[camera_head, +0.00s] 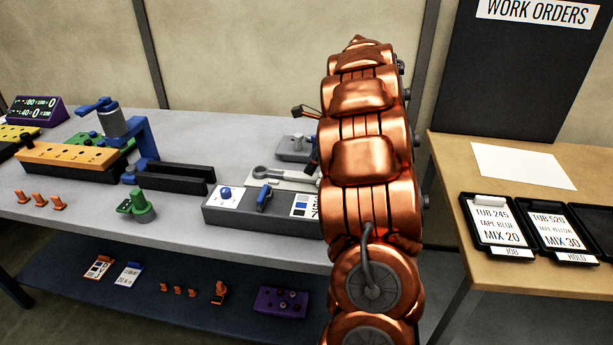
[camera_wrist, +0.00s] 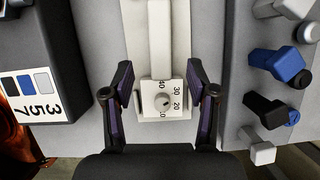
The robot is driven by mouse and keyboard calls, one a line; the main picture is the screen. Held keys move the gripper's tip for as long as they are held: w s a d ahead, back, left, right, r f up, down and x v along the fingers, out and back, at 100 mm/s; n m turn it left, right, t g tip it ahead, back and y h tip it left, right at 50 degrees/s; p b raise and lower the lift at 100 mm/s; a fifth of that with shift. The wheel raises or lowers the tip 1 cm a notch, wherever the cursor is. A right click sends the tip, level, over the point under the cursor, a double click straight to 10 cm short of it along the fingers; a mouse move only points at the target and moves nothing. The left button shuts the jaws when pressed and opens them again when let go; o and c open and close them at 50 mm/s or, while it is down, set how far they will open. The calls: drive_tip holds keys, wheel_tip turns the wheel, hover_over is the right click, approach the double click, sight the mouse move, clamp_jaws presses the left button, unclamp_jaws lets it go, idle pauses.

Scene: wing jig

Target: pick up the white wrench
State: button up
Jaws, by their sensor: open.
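The white wrench (camera_wrist: 159,45) shows in the wrist view as a pale bar running down from the top edge to a block with a numbered dial (camera_wrist: 163,102). It lies on a pale strip (camera_wrist: 137,25). My gripper (camera_wrist: 160,77) is open, with one dark finger on each side of the wrench and a gap to each. I cannot tell its height above the wrench. In the head view the wrench's grey-white ring end (camera_head: 261,172) shows on the bench. My copper arm hides the wrench's other end and most of my gripper there.
A grey box (camera_head: 237,208) with a blue knob and printed label stands in front of the wrench. A grey block (camera_head: 296,147) sits behind it. In the wrist view, blue and black handles (camera_wrist: 275,65) stand close at the right. A wooden table (camera_head: 450,160) is at the right.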

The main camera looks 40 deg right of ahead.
sight(305, 175)
drive_tip(key=shift+x, duration=2.3)
drive_tip(key=shift+w+r, duration=0.1)
drive_tip(key=shift+c, duration=0.2)
clamp_jaws()
